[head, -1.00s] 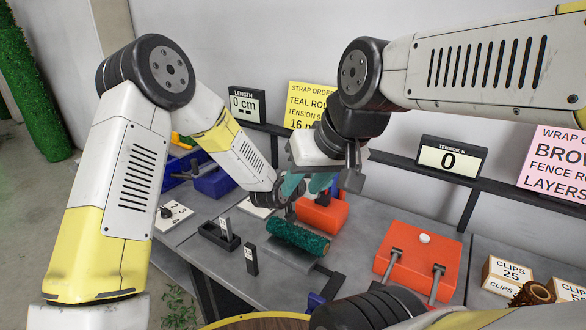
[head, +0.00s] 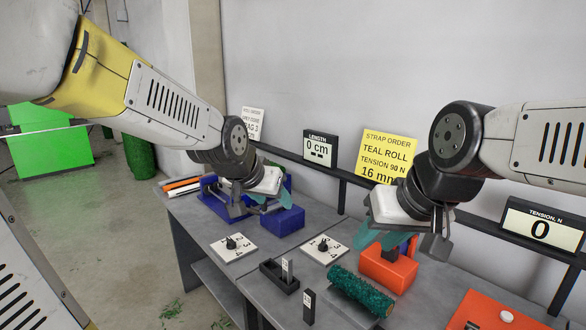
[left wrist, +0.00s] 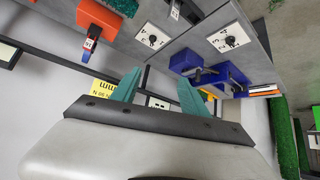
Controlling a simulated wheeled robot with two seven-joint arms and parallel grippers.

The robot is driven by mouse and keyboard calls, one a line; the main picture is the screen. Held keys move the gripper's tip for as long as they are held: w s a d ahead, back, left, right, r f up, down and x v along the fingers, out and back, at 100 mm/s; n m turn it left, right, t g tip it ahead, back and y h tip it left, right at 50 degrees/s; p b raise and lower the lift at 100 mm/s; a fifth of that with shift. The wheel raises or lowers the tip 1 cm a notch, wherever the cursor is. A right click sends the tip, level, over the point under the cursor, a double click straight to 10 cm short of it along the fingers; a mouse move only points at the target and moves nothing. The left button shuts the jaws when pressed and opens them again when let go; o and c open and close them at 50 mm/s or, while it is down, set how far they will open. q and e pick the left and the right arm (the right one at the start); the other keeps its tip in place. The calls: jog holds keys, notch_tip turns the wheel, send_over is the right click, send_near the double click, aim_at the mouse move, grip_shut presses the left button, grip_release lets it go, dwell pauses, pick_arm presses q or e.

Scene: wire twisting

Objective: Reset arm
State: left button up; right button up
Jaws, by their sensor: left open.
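My left gripper (head: 265,205) hangs at the far left of the bench, over the blue fixture (head: 290,218), which hides part of its fingers. In the left wrist view its two teal fingers (left wrist: 158,92) stand well apart with nothing held between them. My right gripper (head: 390,238) points down by the red block (head: 388,268); its teal fingers are partly hidden, so its opening is unclear. A teal roll (head: 361,291) lies on the bench in front of the red block, apart from both grippers.
Two dial cards (head: 233,247) (head: 324,250) and a black holder (head: 280,276) lie on the bench. A length display (head: 320,147), a yellow order sign (head: 386,155) and a tension display (head: 540,229) stand along the rear rail. Open floor lies left of the bench.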

pick_arm(q)
jog(key=s+a+n+g, duration=0.1)
jog(key=s+a, duration=0.3)
jog(key=s, duration=0.4)
jog(key=s+a+n+g+y, duration=0.1)
jog(key=s+a+n, duration=0.1)
jog(key=s+a, duration=0.3)
jog(key=s+r, duration=0.1)
jog(key=s, duration=0.2)
jog(key=shift+s+a+n, duration=0.2)
jog(key=shift+s+n, duration=0.1)
jog(key=shift+s, duration=0.1)
